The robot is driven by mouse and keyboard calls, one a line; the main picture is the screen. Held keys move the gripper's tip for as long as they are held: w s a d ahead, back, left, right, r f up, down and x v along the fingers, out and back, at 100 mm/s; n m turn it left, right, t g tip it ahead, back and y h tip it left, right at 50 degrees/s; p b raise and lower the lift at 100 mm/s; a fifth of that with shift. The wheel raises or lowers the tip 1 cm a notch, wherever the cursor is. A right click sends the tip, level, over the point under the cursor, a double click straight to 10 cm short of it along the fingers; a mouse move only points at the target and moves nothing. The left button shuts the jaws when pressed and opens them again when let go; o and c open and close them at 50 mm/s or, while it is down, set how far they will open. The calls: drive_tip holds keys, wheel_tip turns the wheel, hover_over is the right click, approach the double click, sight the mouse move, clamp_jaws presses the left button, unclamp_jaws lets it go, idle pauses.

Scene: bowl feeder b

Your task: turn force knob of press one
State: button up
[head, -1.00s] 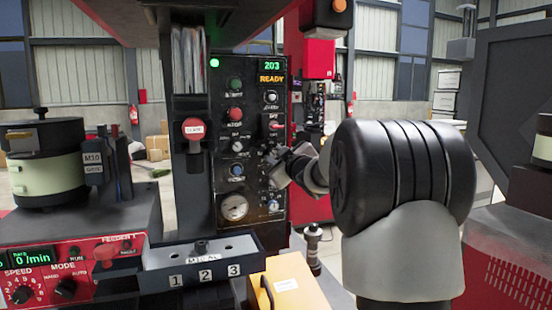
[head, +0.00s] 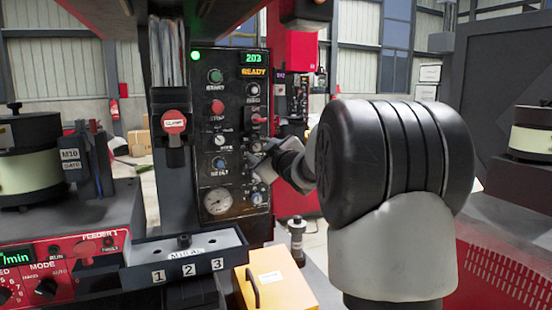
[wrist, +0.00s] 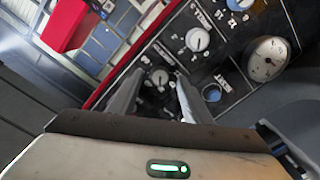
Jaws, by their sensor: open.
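The dark control panel of the press (head: 236,178) stands upright in the middle of the head view, with a lit 203 display and READY. It carries several small knobs and buttons; most labels are too small to read, so I cannot tell which knob is the force knob. My gripper (head: 251,163) is at the lower right of the panel, open. In the wrist view my gripper (wrist: 162,76) has its two fingers apart, with a pale round knob (wrist: 160,77) seen between the tips. I cannot tell whether they touch it. Another white knob (wrist: 197,38) lies just beyond.
A round gauge (head: 217,201) and a blue reset button (head: 218,164) sit on the panel. Below are a numbered tray (head: 225,240) and a yellow box (head: 290,285). A red feeder (head: 60,265) stands at left.

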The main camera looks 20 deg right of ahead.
drive_tip(key=s+p, duration=0.1)
drive_tip(key=s, duration=1.4)
drive_tip(key=shift+d+r, duration=0.15)
